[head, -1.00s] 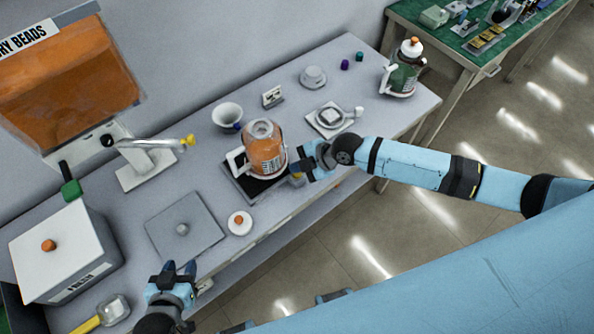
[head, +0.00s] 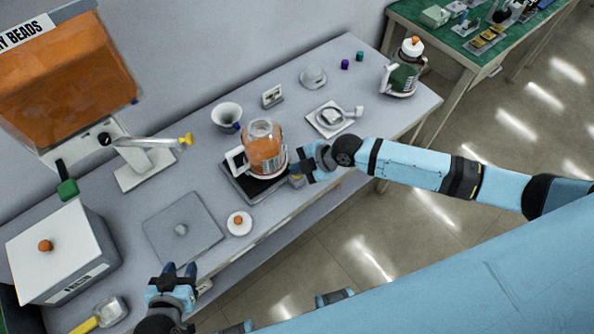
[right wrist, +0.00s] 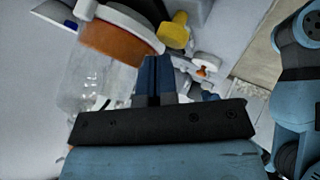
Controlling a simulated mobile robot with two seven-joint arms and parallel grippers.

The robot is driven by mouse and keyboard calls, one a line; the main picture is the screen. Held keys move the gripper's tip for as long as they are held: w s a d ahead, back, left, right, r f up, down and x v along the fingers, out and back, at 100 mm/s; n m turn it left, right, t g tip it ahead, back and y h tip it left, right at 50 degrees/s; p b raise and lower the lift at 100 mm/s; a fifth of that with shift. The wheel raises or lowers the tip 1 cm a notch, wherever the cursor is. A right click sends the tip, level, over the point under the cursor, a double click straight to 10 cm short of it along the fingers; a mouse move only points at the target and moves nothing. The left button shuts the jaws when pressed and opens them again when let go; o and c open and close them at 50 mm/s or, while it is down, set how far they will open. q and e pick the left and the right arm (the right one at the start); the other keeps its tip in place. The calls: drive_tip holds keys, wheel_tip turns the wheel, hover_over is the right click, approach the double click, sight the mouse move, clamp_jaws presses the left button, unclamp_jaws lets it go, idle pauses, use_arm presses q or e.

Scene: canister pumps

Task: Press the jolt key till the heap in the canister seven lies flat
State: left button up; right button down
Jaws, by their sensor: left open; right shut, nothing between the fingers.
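A clear canister (head: 263,152) with orange beads and a white handle stands upright on a black plate (head: 236,181). Its label is too small to read, and I cannot tell whether the bead surface is flat. In the right wrist view the canister (right wrist: 110,42) looks upside down. My right gripper (head: 301,171) is shut and empty, just right of the canister. A yellow key (head: 297,181) shows at its fingertips; the right wrist view shows a yellow part (right wrist: 176,30) beyond the fingers (right wrist: 153,70). I cannot tell whether they touch. My left gripper (head: 179,268) is open and empty near the front edge.
An orange bead hopper (head: 70,75) and a stand with a yellow-tipped arm (head: 145,165) are at left. A white-lidded box (head: 60,250), grey plate (head: 183,228), orange-knobbed lid (head: 239,223), white funnel (head: 227,116) and green canister (head: 404,70) share the table.

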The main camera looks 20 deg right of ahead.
use_arm(q)
drive_tip(key=shift+f+b, duration=0.65)
drive_tip(key=shift+f, duration=0.05)
use_arm(e)
drive_tip(key=shift+f, duration=0.75)
use_arm(q)
drive_tip(key=shift+r, duration=0.1)
use_arm(e)
drive_tip(key=shift+r, duration=0.1)
use_arm(q)
drive_tip(key=shift+r+p, duration=0.8)
drive_tip(key=shift+r, duration=0.05)
use_arm(e)
drive_tip(key=shift+r, duration=1.05)
drive_tip(key=shift+r+p, duration=1.8)
drive_tip(key=shift+r, duration=0.75)
use_arm(q)
wheel_tip(320, 180, up, 4)
drive_tip(key=shift+f, duration=0.25)
drive_tip(key=shift+f, duration=0.2)
